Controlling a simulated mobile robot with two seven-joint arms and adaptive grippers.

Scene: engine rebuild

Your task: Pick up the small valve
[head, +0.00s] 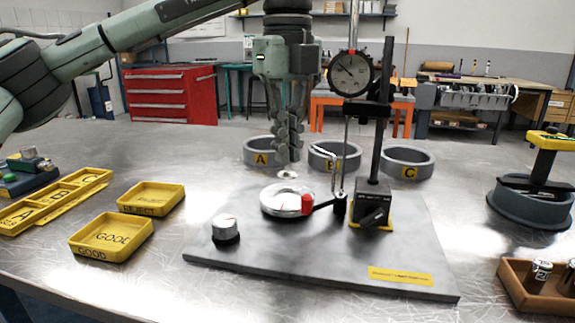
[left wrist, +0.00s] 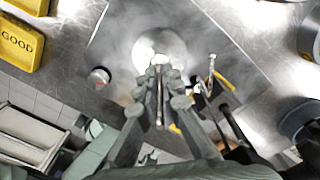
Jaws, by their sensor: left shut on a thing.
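My left gripper (head: 289,150) points straight down over the grey surface plate (head: 330,262) and is shut on the small valve (head: 287,175). The valve's pale disc-shaped head shows just under the fingertips, above the round white-topped dish (head: 288,198). In the left wrist view the gripper (left wrist: 161,85) has the thin valve stem (left wrist: 158,112) between its fingers, and the dish (left wrist: 146,52) lies beyond the fingertips. The fingers hide part of the stem. I cannot tell how much gap there is between valve and dish. My right gripper is not in view.
A dial gauge (head: 351,72) on a black post (head: 384,120) stands close right of the gripper. Rings A (head: 258,145), B (head: 347,147) and C (head: 408,155) stand behind. A small knob (head: 226,232) and yellow GOOD tray (head: 112,253) are at left.

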